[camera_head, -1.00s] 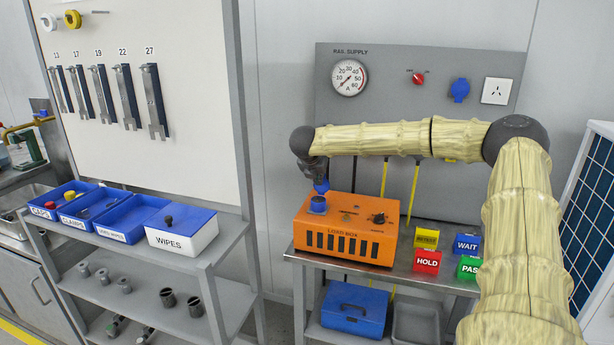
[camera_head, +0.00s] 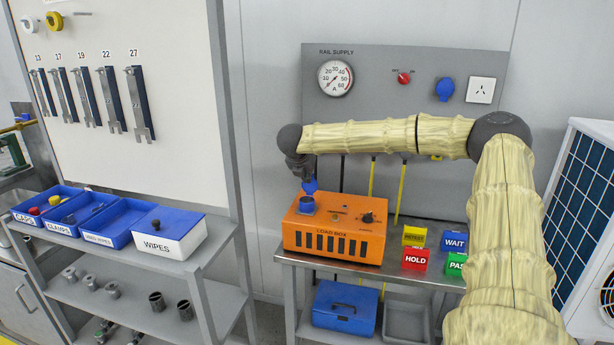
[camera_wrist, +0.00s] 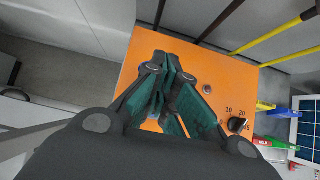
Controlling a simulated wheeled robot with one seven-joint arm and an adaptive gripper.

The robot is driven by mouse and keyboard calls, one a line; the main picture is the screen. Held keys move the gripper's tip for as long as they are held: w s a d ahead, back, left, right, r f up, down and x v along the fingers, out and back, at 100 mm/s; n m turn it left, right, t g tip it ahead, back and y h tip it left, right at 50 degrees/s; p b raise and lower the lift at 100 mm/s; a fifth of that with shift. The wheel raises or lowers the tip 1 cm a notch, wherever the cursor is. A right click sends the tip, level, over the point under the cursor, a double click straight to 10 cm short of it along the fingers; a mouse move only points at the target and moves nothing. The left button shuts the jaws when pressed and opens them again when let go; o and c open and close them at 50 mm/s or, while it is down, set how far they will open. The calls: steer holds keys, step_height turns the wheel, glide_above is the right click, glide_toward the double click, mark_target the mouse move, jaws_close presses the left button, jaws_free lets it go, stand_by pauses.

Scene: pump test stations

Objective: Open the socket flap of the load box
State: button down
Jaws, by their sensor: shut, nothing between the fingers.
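The orange load box (camera_head: 345,238) stands on the metal bench; it also fills the middle of the wrist view (camera_wrist: 215,75). Its blue socket (camera_head: 306,205) is on the top, near the left end. A blue piece that looks like the socket flap (camera_head: 310,186) stands up above the socket, tilted, right below my gripper (camera_head: 302,174). In the wrist view my gripper's green fingers (camera_wrist: 167,75) are together with nothing between them, over the box top. They cover most of the socket there. Whether they touch the flap I cannot tell.
A black knob (camera_head: 368,218) sits on the box top. Red (camera_head: 415,259), yellow, blue and green sign blocks stand right of the box. The grey supply panel (camera_head: 400,125) rises behind. A shelf with blue bins (camera_head: 131,222) is on the left. A framed solar panel stands right.

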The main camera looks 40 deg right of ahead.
steer(key=a+f+b+v, duration=0.1)
steer(key=b+v, duration=0.1)
steer(key=v, duration=1.1)
steer(key=shift+s+r, duration=0.25)
steer(key=shift+s, duration=0.15)
steer(key=shift+a, duration=0.15)
